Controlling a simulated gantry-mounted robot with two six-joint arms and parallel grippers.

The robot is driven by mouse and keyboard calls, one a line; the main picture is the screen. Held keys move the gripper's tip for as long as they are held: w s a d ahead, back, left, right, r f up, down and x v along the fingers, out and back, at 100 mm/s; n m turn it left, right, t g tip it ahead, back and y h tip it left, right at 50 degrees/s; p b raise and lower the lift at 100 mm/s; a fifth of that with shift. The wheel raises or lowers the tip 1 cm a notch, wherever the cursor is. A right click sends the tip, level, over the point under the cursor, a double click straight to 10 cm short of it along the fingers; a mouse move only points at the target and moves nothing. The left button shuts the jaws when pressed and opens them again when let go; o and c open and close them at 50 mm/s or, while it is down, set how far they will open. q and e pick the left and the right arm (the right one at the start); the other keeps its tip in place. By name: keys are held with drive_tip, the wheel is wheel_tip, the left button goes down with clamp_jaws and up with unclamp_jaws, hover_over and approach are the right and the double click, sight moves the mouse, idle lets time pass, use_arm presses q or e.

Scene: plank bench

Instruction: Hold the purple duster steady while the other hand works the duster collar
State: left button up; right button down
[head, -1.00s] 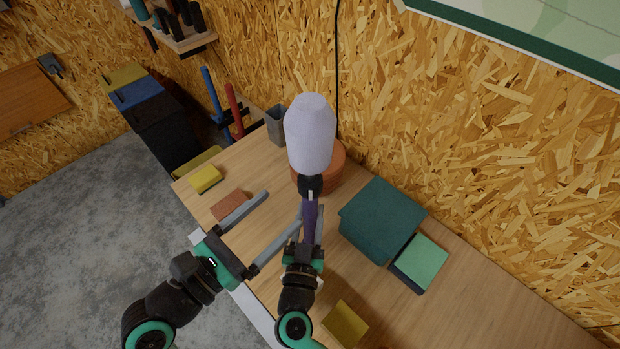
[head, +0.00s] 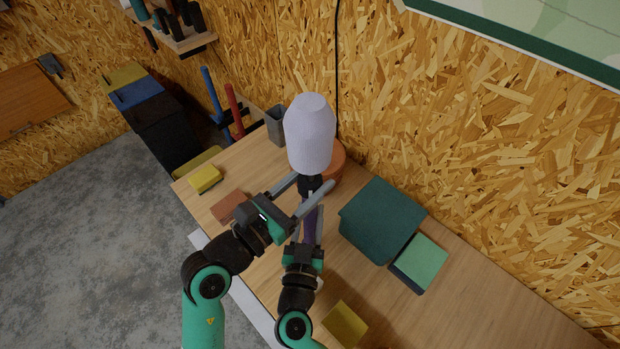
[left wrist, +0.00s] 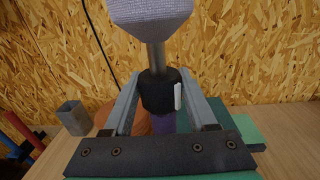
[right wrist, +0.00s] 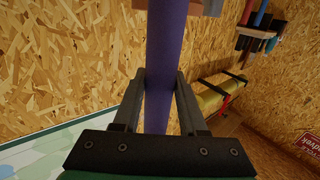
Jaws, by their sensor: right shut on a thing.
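The duster stands upright with a pale lilac fabric head (head: 309,132), a black collar (head: 309,184) below it and a purple handle (head: 309,222). My right gripper (head: 311,225) is shut on the handle; the right wrist view shows the purple handle (right wrist: 164,70) between its fingers. My left gripper (head: 303,187) is open, with its fingers on either side of the collar. In the left wrist view, the black collar (left wrist: 160,92) with a white tab (left wrist: 178,97) sits between the fingers, under a grey metal neck (left wrist: 156,56). Whether the fingers touch it is unclear.
A terracotta pot (head: 334,163) stands behind the duster, with a grey cup (head: 276,124) to its left. A teal box (head: 381,218) and a green sponge (head: 420,259) lie to the right. Yellow (head: 205,178) and brown (head: 226,207) blocks lie left; another yellow block (head: 345,324) is in front.

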use_arm(q)
drive_tip(key=shift+a, duration=0.1)
drive_tip(key=c, duration=0.7)
use_arm(e)
drive_tip(key=shift+f, duration=0.4)
use_arm(q)
drive_tip(key=shift+w, duration=0.1)
drive_tip(key=shift+f+m+g+h, duration=0.1)
drive_tip(key=shift+m+g+h, duration=0.2)
drive_tip(key=shift+h, duration=0.1)
drive_tip(key=m+g+h, duration=0.2)
drive_tip(key=g, duration=0.1)
drive_tip(key=shift+w+m+g+h, duration=0.15)
drive_tip(key=shift+m+g+h, duration=0.25)
drive_tip(key=m+g+h, duration=0.1)
drive_tip(key=m+g, duration=0.1)
drive_tip(key=g, duration=0.1)
drive_tip(key=m+g+h, duration=0.1)
drive_tip(key=m+g, duration=0.1)
drive_tip(key=g, duration=0.1)
drive_tip(key=shift+w+m+g, duration=0.1)
drive_tip(key=shift+m+g, duration=0.6)
drive_tip(key=shift+g, duration=0.2)
drive_tip(key=shift+c, duration=0.2)
drive_tip(key=o, duration=1.4)
drive_tip(key=shift+s, duration=0.3)
